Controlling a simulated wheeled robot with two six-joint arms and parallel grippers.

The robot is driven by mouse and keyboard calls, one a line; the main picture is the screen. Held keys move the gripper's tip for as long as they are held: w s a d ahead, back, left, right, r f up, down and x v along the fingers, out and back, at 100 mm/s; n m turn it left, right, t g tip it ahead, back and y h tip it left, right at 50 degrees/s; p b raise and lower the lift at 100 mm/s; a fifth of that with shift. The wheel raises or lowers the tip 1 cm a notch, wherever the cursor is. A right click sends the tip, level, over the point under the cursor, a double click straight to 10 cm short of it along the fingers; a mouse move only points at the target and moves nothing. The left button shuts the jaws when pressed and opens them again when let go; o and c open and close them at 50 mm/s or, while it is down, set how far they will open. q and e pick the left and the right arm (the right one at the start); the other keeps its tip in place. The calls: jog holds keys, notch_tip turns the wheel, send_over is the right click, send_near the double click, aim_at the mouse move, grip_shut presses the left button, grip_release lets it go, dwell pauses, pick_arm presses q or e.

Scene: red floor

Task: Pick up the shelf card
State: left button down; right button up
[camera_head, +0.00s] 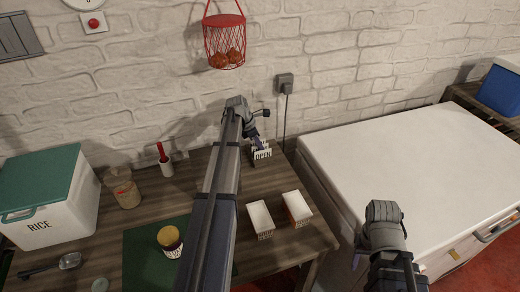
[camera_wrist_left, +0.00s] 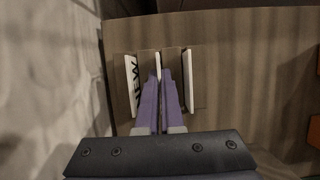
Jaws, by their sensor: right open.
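Several white cards stand upright in a small wooden holder near the wall at the back right of the table. The front one in the head view is a card reading OPEN (camera_head: 262,155). In the left wrist view a card with black letters (camera_wrist_left: 133,85) stands at the left, a middle shelf card (camera_wrist_left: 158,64) between my fingertips, and a right card (camera_wrist_left: 188,82) beside them. My left gripper (camera_wrist_left: 159,80) has its purple fingers nearly together on the middle card, which is still in the holder (camera_wrist_left: 203,82). My right gripper (camera_head: 361,250) is open and empty, beside the white chest, fingers partly hidden.
Two small white-topped boxes (camera_head: 260,217) (camera_head: 296,207) stand on the table in front of the holder. A red wire basket (camera_head: 224,40) hangs above. The white chest (camera_head: 410,165) stands at right.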

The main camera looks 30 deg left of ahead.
pick_arm(q)
jog(key=shift+r, duration=0.1)
notch_tip(320, 180, up, 8)
jog(key=p, duration=0.7)
jog(key=shift+f+p, duration=0.25)
jog(key=shift+p, duration=0.05)
jog(key=s+d, duration=1.1)
jog(key=d, duration=0.2)
jog(key=shift+s+d+f+b, duration=0.3)
jog(key=shift+s+d+f, duration=0.05)
jog(key=shift+r+p, duration=2.5)
jog(key=shift+r, duration=0.05)
